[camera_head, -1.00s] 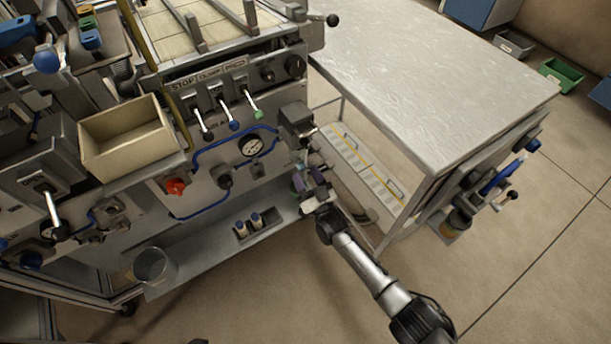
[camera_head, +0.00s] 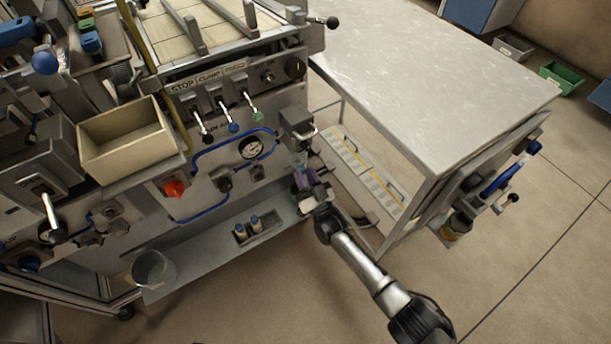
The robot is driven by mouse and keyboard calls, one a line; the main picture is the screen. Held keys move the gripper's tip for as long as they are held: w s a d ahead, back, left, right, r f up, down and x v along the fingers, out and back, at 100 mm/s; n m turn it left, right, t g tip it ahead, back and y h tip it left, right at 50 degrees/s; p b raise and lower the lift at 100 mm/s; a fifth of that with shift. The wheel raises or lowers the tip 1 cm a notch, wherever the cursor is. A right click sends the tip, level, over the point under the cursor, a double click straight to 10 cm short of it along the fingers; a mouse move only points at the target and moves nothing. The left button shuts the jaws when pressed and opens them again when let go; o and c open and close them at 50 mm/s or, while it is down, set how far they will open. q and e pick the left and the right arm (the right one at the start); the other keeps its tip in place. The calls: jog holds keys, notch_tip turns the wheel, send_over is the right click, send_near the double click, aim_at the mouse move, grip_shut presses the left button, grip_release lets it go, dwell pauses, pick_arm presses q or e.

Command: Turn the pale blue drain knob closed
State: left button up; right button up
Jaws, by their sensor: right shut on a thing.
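My right gripper (camera_head: 302,178) reaches in from the lower right to the right end of the machine's front. It is shut on the drain knob, just below a grey box-shaped unit (camera_head: 297,122) with a pale, bluish lower part (camera_head: 299,158). The knob is mostly hidden by the fingers, so its angle cannot be read. My left gripper is not in view.
A pressure gauge (camera_head: 250,147) and blue piping are left of my right gripper, with a red knob (camera_head: 174,188) farther left. A metal-topped table (camera_head: 430,75) stands close on the right. A lower shelf (camera_head: 205,250) holds small bottles and a clear beaker (camera_head: 153,268).

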jog(key=n+y, duration=0.1)
jog(key=n, duration=0.1)
jog(key=shift+d+f+n+b, duration=0.1)
jog(key=shift+n+b, duration=0.2)
jog(key=shift+b, duration=0.1)
jog(key=n+y, duration=0.1)
jog(key=n+g, duration=0.1)
jog(key=n, duration=0.1)
jog(key=shift+d+g+y, duration=0.1)
jog(key=shift+g+y, duration=0.2)
jog(key=shift+y, duration=0.1)
jog(key=shift+n, duration=0.4)
jog(key=o, duration=0.9)
